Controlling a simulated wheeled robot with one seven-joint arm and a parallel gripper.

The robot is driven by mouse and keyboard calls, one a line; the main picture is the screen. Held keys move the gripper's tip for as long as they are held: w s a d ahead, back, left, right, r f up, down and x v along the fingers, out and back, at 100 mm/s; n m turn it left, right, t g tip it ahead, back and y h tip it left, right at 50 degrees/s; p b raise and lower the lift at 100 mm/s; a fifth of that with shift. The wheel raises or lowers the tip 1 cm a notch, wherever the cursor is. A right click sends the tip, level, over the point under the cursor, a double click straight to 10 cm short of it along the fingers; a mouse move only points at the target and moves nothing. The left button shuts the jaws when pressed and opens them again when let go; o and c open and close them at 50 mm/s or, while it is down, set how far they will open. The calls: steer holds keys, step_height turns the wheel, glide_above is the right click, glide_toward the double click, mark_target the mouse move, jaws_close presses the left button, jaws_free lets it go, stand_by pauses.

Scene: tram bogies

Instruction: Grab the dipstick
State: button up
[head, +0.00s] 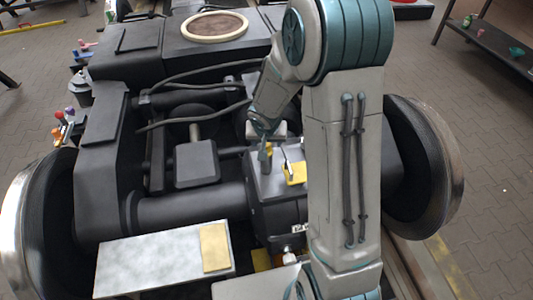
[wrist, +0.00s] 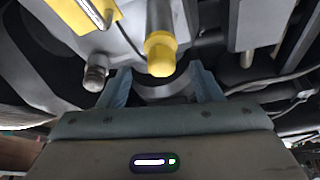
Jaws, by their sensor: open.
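The dipstick is most likely the grey rod with a yellow end (wrist: 160,58), near the top middle of the wrist view. In the head view a small yellow-topped upright piece (head: 268,152) stands on the grey housing (head: 266,184) and seems to be the same thing. My gripper (wrist: 161,86) is open, with its two blue-grey fingers apart. In the wrist view the yellow end appears between and just above the fingertips. I cannot tell whether they touch it. In the head view my arm hides part of the gripper.
A yellow tag (head: 295,173) is beside the dipstick and also shows in the wrist view (wrist: 85,12). A metal fitting (wrist: 96,72) sits close to the left finger. Dark hoses (head: 195,78) and wheels (head: 428,165) surround the housing. A grey plate (head: 150,262) lies in front.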

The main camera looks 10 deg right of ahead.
steer(key=b+x, duration=0.1)
steer(key=x, duration=0.3)
steer(key=shift+w+a+f, duration=0.1)
steer(key=shift+f, duration=0.15)
steer(key=shift+c, duration=0.3)
steer(key=c, duration=1)
steer(key=shift+c, duration=0.2)
steer(key=shift+r, duration=0.15)
